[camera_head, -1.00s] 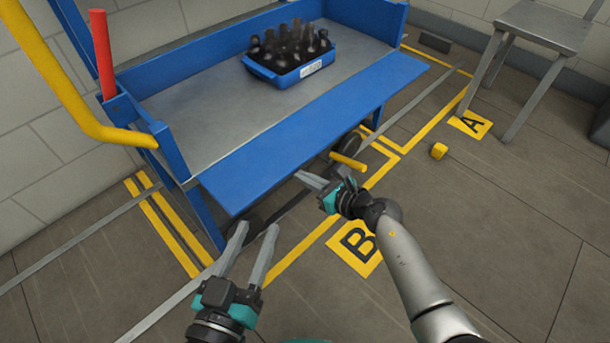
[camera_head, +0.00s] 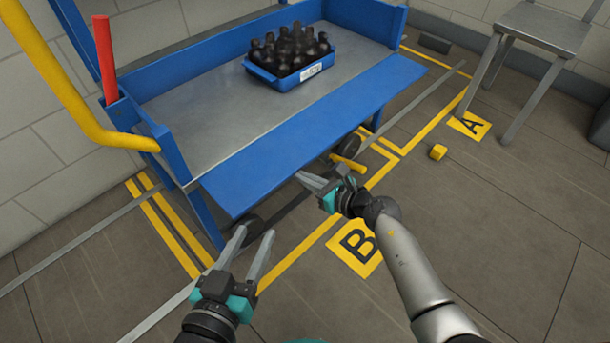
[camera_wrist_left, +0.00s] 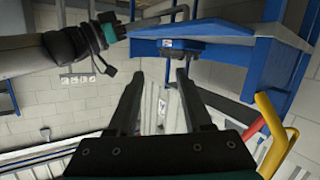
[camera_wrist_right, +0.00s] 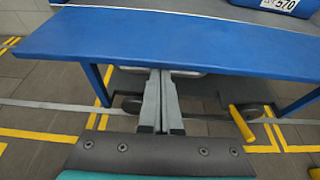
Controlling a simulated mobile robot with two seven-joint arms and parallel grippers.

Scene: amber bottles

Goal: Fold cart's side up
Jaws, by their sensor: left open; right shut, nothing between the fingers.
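The blue cart (camera_head: 175,152) has its front side, a blue panel (camera_head: 315,135), hanging outward and sloping slightly down from the grey deck (camera_head: 215,125). The panel also shows in the right wrist view (camera_wrist_right: 180,42). My right gripper (camera_head: 303,178) is shut and empty, just in front of and below the panel's front edge; in its wrist view the fingers (camera_wrist_right: 160,75) reach the edge, and I cannot tell whether they touch. My left gripper (camera_head: 254,232) is open and empty, low in front of the cart's left end. It also shows in the left wrist view (camera_wrist_left: 158,78).
A blue crate of dark bottles (camera_head: 288,75) stands on the deck. A yellow handle (camera_head: 65,85) and a red post (camera_head: 104,58) are at the cart's left end. A yellow pedal (camera_head: 348,162) shows below. A chair (camera_head: 530,40) stands at right. The floor in front is mostly clear.

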